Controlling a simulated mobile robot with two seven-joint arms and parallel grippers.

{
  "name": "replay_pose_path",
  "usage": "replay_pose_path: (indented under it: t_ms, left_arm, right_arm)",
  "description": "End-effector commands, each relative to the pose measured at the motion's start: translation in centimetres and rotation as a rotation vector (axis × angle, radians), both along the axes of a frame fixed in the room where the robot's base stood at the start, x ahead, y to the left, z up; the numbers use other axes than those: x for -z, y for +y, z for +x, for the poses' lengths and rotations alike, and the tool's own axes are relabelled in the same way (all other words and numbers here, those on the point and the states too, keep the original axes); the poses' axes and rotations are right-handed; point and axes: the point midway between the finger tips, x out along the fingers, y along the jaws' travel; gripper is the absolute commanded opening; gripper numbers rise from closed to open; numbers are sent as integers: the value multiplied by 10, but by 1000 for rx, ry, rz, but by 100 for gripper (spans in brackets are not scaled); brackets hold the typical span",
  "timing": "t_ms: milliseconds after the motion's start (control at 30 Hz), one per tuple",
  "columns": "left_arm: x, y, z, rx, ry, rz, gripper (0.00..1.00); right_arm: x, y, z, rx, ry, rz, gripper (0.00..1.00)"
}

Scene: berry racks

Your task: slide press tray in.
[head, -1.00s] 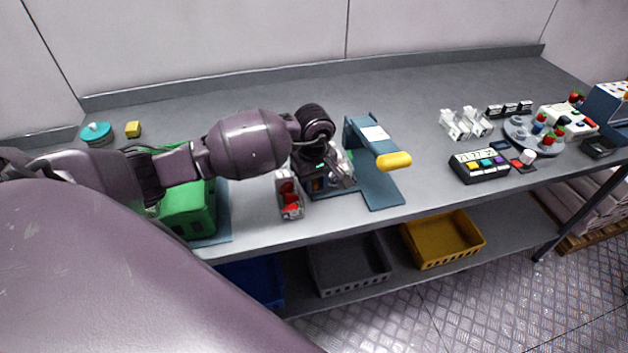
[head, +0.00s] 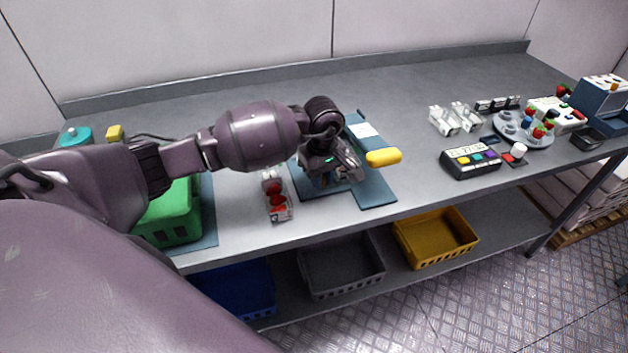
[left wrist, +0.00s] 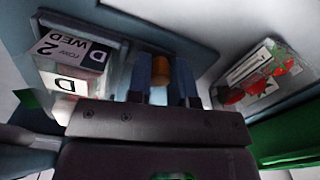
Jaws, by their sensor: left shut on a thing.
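The blue press (head: 378,190) stands at the middle front of the bench, with a yellow handle (head: 384,157) jutting out on its right. My left gripper (head: 345,180) is at the press and hides much of it, including most of the tray. In the left wrist view, an orange-brown knob (left wrist: 160,70) sits between the fingers of my left gripper (left wrist: 162,92), which are shut on it. It appears to be the press tray's knob. How far in the tray sits cannot be told. My right gripper is not in view.
A clear punnet of strawberries (head: 277,195) stands left of the press; it also shows in the left wrist view (left wrist: 255,75). A green crate (head: 170,215) is farther left. A button box (head: 470,162) lies right. The bench behind the press is clear.

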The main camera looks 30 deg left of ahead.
Motion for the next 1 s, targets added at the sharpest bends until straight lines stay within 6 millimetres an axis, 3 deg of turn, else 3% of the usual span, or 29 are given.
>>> replay_pose_path:
  t_ms: [267, 300, 367, 733, 1000]
  left_arm:
    - [-1, 0, 0, -2, 0, 0, 0]
    - [-1, 0, 0, -2, 0, 0, 25]
    - [-1, 0, 0, -2, 0, 0, 31]
    - [-7, 0, 1, -1, -1, 0, 31]
    - [-50, 0, 1, -1, -5, 2, 31]
  right_arm:
    - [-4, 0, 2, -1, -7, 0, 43]
    - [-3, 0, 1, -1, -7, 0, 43]
    - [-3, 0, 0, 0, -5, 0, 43]
    - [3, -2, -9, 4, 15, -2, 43]
    - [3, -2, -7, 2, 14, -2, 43]
